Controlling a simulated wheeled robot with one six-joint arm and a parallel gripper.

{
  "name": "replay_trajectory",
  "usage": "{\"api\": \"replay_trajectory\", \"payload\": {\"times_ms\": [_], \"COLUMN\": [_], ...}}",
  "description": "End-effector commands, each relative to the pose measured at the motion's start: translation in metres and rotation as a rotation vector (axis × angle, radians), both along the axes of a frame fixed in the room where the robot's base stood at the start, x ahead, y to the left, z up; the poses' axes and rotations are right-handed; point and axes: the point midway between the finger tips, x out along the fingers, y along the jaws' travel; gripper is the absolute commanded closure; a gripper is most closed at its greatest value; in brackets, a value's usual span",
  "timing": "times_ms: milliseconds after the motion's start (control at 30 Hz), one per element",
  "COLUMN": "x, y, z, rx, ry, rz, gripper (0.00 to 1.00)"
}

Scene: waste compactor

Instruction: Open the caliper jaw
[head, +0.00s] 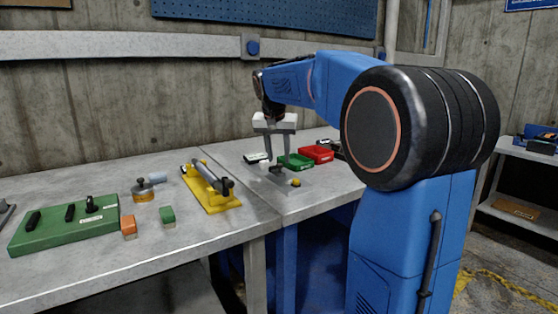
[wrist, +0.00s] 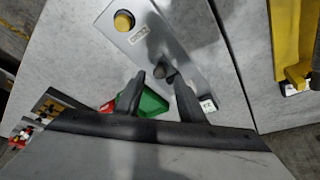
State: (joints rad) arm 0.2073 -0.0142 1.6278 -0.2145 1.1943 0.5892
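A grey plate fixture (head: 285,184), which looks like the caliper, lies on the bench and also shows in the wrist view (wrist: 183,57). It has a yellow knob (head: 296,182) at one end, also in the wrist view (wrist: 123,21), and a small dark upright piece (head: 276,169), probably the jaw's handle. My gripper (head: 278,160) points down over the plate with its two fingers apart and nothing held. In the wrist view the dark piece (wrist: 160,72) appears between the fingertips (wrist: 157,80); I cannot tell whether the fingers touch it.
Green (head: 296,160) and red (head: 318,154) bins stand behind the plate. A yellow fixture with a grey bar (head: 211,187) is to the left. A green board (head: 65,229) and orange and green blocks lie farther left. The bench front beside the blocks is clear.

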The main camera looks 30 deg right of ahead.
Motion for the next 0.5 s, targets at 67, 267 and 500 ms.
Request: {"api": "replay_trajectory", "payload": {"times_ms": [67,267,500], "x": [-0.004,-0.015,-0.029], "y": [0.004,0.015,0.027], "z": [0.015,0.052,0.096], "rx": [-0.001,-0.001,-0.001], "ry": [-0.003,-0.002,-0.002], "rz": [0.001,0.0,0.0], "gripper": [0.64,0.64,0.64]}}
